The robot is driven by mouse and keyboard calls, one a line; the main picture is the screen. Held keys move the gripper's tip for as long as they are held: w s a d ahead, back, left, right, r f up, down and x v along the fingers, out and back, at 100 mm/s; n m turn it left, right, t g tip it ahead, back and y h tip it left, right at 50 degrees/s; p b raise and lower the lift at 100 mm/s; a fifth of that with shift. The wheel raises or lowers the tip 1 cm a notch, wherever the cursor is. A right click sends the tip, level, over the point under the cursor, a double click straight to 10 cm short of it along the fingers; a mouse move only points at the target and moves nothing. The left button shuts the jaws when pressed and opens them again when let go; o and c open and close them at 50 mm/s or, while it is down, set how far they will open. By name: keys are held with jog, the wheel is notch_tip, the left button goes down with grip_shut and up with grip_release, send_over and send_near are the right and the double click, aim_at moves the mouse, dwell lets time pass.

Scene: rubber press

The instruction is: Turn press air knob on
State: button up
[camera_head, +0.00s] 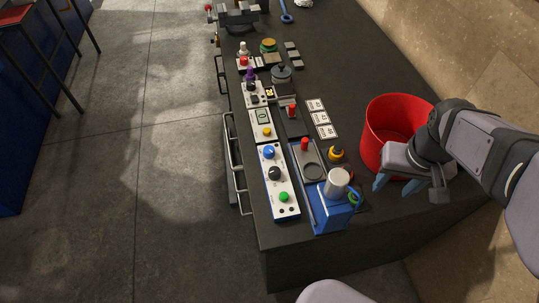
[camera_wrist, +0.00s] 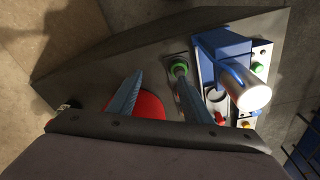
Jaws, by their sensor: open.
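A white control panel (camera_head: 267,181) lies near the front left edge of the bench, with a blue knob (camera_head: 269,153), a black knob (camera_head: 274,173) and a green button (camera_head: 284,197). I cannot tell from the labels which one is the press air knob. The blue press (camera_head: 331,213) with a silver cylinder (camera_head: 337,182) stands just right of the panel. My gripper (camera_head: 408,190) is open and empty, right of the press and in front of the red bucket. In the wrist view its two fingers (camera_wrist: 160,75) are apart, and the green button (camera_wrist: 258,68) shows at upper right.
A red bucket (camera_head: 374,143) stands beside my gripper. A green round part (camera_wrist: 180,67) lies by the right fingertip in the wrist view. A yellow-and-black knob (camera_head: 336,153), white label cards (camera_head: 322,118) and more devices stand farther back.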

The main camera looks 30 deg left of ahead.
jog(key=w+a+f+n+b, duration=0.25)
jog(key=a+b, duration=0.25)
jog(key=a, duration=0.3)
jog(key=n+t+y+b, duration=0.1)
jog(key=n+y+b, duration=0.3)
jog(key=b, duration=0.9)
send_near(269, 150)
jog(key=a+h, duration=0.1)
jog(key=shift+n, duration=0.45)
jog(key=shift+x, duration=4)
jog(key=c, duration=1)
